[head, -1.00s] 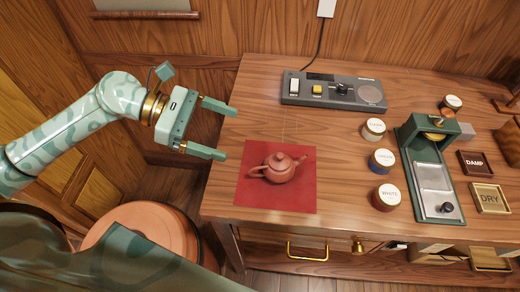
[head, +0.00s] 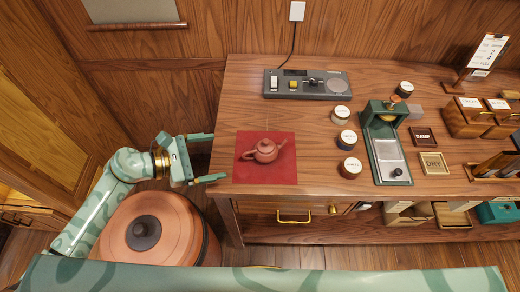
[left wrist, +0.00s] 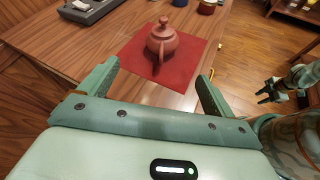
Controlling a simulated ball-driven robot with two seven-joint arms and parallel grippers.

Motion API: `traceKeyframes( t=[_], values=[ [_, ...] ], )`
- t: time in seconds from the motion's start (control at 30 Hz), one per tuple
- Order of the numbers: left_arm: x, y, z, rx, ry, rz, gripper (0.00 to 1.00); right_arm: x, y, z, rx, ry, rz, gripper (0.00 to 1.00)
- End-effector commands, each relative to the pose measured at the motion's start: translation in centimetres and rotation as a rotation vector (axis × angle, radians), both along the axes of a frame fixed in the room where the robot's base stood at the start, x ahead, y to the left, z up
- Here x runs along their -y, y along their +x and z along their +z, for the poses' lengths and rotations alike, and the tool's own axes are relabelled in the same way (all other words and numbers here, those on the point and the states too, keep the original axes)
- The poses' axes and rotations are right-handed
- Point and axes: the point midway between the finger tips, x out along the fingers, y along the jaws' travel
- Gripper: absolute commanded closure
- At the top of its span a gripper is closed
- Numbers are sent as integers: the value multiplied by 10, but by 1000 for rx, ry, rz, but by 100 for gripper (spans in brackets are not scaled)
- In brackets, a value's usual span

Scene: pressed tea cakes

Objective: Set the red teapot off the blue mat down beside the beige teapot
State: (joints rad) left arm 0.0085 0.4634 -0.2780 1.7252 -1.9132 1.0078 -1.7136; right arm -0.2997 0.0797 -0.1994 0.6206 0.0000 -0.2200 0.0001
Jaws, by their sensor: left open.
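A red-brown clay teapot (head: 265,150) stands upright on a red mat (head: 250,178) near the left end of the wooden table. It also shows in the left wrist view (left wrist: 162,42), ahead of the fingers. No blue mat and no beige teapot show. My left gripper (head: 217,157) is open and empty at the table's left edge, its fingers pointing toward the teapot with a gap between. My right gripper (left wrist: 270,91) shows small and dark at the right of the left wrist view, away from the teapot; its jaws are too small to judge.
A grey control box (head: 307,84) lies at the back. Several lidded tins, one being a tin (head: 350,168), and a green press (head: 385,145) stand right of the mat. DAMP (head: 422,137) and DRY (head: 434,163) trays lie beyond. Bare tabletop surrounds the mat.

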Motion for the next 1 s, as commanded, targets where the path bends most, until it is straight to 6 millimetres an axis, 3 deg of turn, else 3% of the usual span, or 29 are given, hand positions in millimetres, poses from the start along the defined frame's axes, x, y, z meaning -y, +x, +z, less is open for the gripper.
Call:
traceKeyframes(
  t=[0.1,0.3,0.53,0.8,1.0],
  values=[
    [27,13,-9,-1,-8,0,10,-1,0,1,0,1,0,64],
    [63,30,-27,-2,-6,1,10,-1,-1,-1,-1,1,0,64],
    [80,38,-35,-2,-4,0,10,-1,-1,-2,-2,0,1,64],
    [114,51,-54,-3,-6,1,10,-1,-2,-6,-3,1,1,64],
    [120,54,-57,-1,-3,-1,10,0,-2,-6,-3,1,1,64]
  ],
)
